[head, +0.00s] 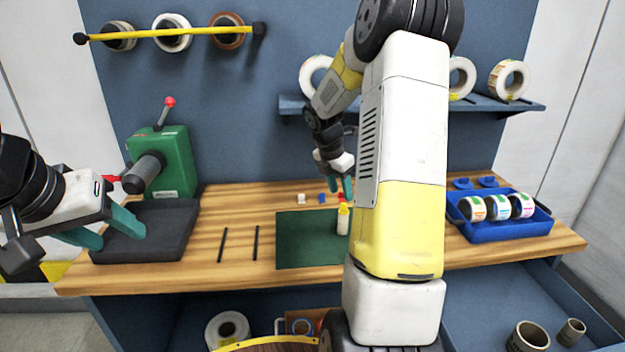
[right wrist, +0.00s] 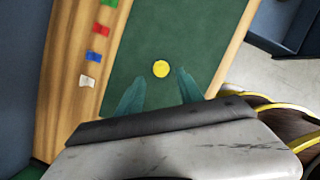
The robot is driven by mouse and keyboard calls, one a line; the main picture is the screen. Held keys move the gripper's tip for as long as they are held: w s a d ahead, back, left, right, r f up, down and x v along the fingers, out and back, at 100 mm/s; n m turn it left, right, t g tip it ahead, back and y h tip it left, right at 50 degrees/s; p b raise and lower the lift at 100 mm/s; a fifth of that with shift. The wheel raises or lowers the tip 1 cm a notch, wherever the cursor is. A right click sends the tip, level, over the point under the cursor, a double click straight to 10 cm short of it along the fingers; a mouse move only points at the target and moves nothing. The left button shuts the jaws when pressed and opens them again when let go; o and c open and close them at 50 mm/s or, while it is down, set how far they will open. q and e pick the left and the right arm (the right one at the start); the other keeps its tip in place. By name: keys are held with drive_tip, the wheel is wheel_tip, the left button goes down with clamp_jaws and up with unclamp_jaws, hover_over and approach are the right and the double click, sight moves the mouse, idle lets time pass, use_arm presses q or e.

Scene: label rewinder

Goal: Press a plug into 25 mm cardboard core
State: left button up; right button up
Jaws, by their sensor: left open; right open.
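Small coloured blocks, possibly plugs, stand in a row behind the green mat: white (head: 301,199), blue (head: 321,198) and red. The right wrist view shows white (right wrist: 88,82), blue (right wrist: 96,57), red (right wrist: 102,30) and green (right wrist: 109,3). Two brown cardboard cores, one large (head: 528,337) and one small (head: 571,331), are at the lower right; I cannot tell their sizes. My right gripper (right wrist: 160,96) is open and empty above the mat, pointing down. My left gripper (head: 112,230) is open and empty over the black tray.
A pale bottle with a yellow top (head: 343,220) stands on the green mat (head: 295,240); a yellow round top (right wrist: 161,68) shows just beyond my right fingertips. A green press (head: 170,165) stands behind the black tray (head: 150,250). A blue tray (head: 540,228) holds label rolls. Two black rods lie mid-bench.

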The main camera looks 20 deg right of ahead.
sight(344, 204)
drive_tip(key=shift+x, duration=2.65)
clamp_jaws()
drive_tip(key=shift+s+f, duration=0.1)
drive_tip(key=shift+c, duration=0.2)
unclamp_jaws()
